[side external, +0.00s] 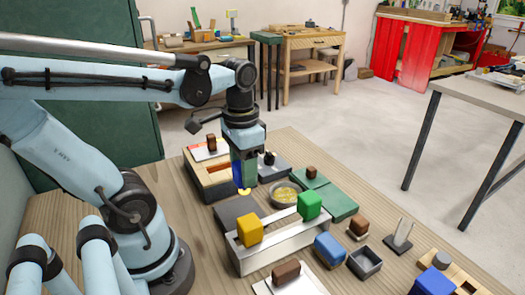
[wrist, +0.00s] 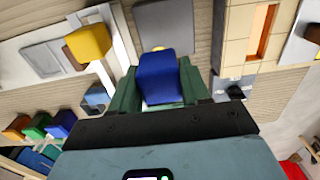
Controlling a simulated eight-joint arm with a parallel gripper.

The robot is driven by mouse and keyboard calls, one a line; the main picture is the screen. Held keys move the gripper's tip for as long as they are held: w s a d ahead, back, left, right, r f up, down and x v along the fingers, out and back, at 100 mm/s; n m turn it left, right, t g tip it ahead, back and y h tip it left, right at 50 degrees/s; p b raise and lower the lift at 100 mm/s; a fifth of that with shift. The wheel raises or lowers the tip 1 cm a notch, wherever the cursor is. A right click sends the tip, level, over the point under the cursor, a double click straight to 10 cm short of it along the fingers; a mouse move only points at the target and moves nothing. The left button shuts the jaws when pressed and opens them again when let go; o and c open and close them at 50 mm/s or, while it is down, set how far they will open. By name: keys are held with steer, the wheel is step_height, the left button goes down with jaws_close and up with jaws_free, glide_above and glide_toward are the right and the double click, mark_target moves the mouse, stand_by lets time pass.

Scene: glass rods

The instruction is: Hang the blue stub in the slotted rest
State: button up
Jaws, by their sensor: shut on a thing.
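My gripper (side external: 243,183) points down above the table and is shut on the blue stub. In the wrist view the blue stub (wrist: 158,80) sits between my green fingers (wrist: 160,92), with a small pale yellow tip at its far end. That glowing tip also shows just under the fingers in the side view. The slotted rest (side external: 280,246) is a long grey rail in front of my gripper. A yellow block (side external: 249,230) stands at its left end and a green block (side external: 309,205) at its right end, with a gap between them. The stub is apart from the rest.
A dark grey pad (side external: 236,211) and a bowl with yellow contents (side external: 286,193) lie behind the rest. Another blue block (side external: 329,249) is beside a grey open box (side external: 365,262). A wooden tray (side external: 205,176) and green boxes (side external: 334,202) stand farther back.

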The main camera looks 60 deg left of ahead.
steer(key=w+d, duration=0.4)
steer(key=d, duration=0.5)
steer(key=shift+s+d+f, duration=0.1)
steer(key=shift+f, duration=1.35)
steer(key=shift+s+f, duration=0.1)
steer(key=shift+f, duration=1.35)
steer(key=o, duration=1.2)
steer(key=shift+r, duration=0.1)
step_height(320, 180, up, 12)
steer(key=w+a+f+t, duration=0.3)
steer(key=a+f+t, duration=0.1)
steer(key=t, duration=0.3)
steer(key=shift+a+f, duration=0.25)
steer(key=shift+f, duration=0.65)
